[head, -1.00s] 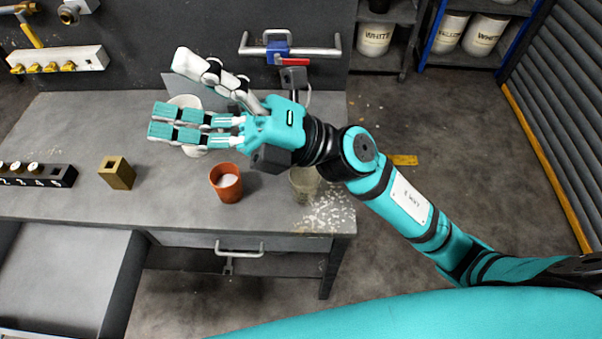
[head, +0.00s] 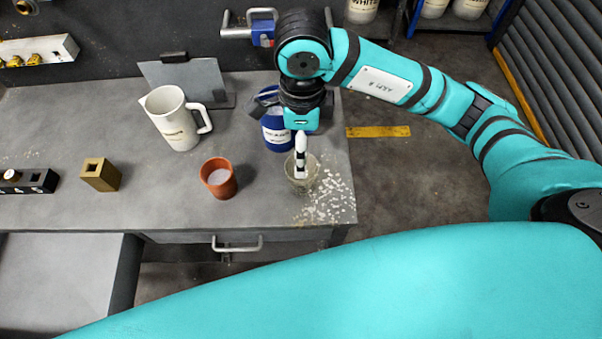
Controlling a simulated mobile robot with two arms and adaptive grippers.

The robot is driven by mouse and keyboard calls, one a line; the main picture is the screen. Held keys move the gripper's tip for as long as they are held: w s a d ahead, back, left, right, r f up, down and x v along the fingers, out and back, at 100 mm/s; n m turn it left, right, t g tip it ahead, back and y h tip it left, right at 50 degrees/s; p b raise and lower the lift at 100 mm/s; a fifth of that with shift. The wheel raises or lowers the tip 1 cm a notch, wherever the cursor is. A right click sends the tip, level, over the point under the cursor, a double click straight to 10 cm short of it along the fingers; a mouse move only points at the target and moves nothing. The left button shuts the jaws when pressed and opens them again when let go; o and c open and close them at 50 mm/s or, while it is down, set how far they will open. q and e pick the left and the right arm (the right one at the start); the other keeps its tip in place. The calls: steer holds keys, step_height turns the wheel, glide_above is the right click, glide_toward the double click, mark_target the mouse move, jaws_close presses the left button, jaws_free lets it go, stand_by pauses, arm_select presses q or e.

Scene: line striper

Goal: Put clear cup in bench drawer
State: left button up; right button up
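The clear cup (head: 299,185) stands on the right end of the bench (head: 255,205), beside spilled white flakes. My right gripper (head: 301,170) points straight down at the cup, its white fingertip at or inside the cup's mouth. I see the fingers edge-on, so their opening and any grip on the cup cannot be told. The bench drawer (head: 200,237), with a metal handle (head: 237,243), is under the bench top below the cup and looks shut. My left gripper is not in view.
A white pitcher (head: 174,120) and a blue container (head: 277,131) stand behind. A brass block (head: 100,174) is at left. A grey surface (head: 55,275) juts out at front left.

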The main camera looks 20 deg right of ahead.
step_height(320, 180, down, 9)
steer(key=shift+r+p, duration=0.15)
steer(key=shift+p, duration=0.75)
steer(key=shift+f+p, duration=0.35)
steer(key=shift+f, duration=0.15)
step_height(320, 180, down, 4)
steer(key=shift+w+r+p, duration=0.1)
steer(key=shift+r+p, duration=0.05)
steer(key=shift+p, duration=0.65)
steer(key=shift+f, duration=0.45)
steer(key=shift+c, duration=0.2)
steer(key=c, duration=1.1)
steer(key=shift+c, duration=0.3)
steer(key=shift+r, duration=0.1)
